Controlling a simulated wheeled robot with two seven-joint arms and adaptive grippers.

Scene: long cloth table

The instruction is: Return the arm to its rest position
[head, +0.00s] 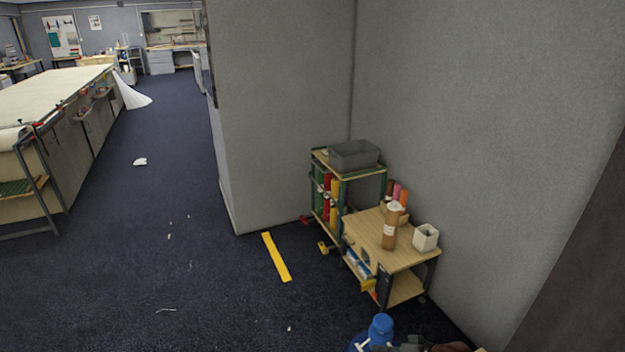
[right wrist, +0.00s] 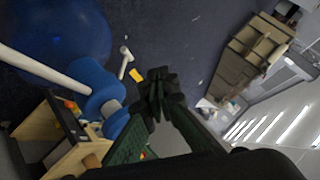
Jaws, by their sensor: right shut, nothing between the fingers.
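My right gripper (right wrist: 158,82) shows in the right wrist view as dark fingers brought together in the middle of the picture. It is shut and empty, over the dark blue carpet (right wrist: 190,45). In the head view only blue and dark parts show at the bottom edge, and I cannot make out its fingers there. My left gripper is in neither view.
A long cloth table (head: 50,95) stands left. Carpet between is mostly clear.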

